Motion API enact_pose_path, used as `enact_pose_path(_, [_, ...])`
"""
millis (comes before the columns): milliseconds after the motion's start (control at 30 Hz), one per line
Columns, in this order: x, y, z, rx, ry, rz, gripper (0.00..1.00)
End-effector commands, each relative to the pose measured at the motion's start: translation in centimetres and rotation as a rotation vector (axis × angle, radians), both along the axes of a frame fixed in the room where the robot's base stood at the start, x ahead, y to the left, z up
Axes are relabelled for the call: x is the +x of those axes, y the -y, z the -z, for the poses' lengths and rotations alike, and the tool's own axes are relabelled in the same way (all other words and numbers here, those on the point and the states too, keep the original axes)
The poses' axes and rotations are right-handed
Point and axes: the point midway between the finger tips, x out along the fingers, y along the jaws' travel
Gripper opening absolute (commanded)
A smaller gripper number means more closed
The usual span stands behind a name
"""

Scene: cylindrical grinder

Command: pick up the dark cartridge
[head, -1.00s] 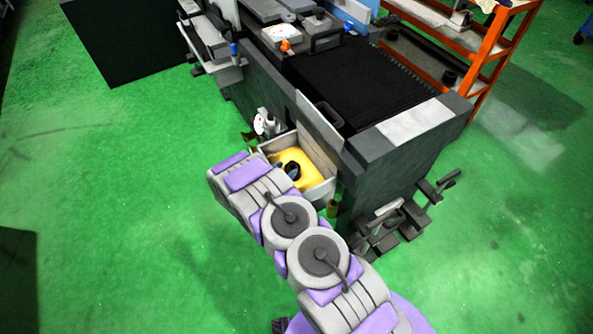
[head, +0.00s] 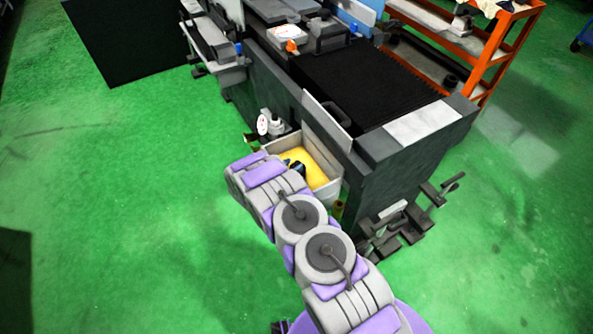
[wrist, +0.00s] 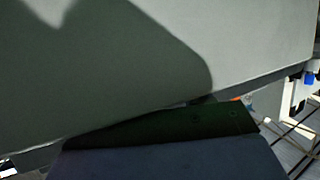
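A small dark object, perhaps the dark cartridge (head: 297,166), shows against a yellow patch (head: 311,172) inside an open, light-walled bin (head: 325,158) at the machine's near side. Its lower part is hidden by my arm, and I cannot tell its full shape. The end of my arm is beside the bin's left edge in the head view. My gripper's fingers cannot be made out there. The wrist view is filled by a close grey, shadowed surface, with a dark strip and a blue-grey flat piece along the bottom. It does not clearly show the cartridge or any grip on it.
The large dark grinder (head: 385,165) stands right behind the bin. A white dial gauge (head: 264,124) is just left of the bin. Foot-pedal-like parts (head: 405,225) stick out at the machine's right. An orange shelf (head: 495,45) stands behind. The green floor at left is open.

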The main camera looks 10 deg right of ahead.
Motion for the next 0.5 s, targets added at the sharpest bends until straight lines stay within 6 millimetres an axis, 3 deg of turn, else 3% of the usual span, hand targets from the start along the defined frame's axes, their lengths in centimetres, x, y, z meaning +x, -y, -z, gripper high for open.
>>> enact_pose_path(67, [-0.04,0.27,0.04,0.003,-0.001,0.001,0.42])
enact_pose_path(500, [-0.06,0.67,0.12,0.006,-0.002,0.004,0.0])
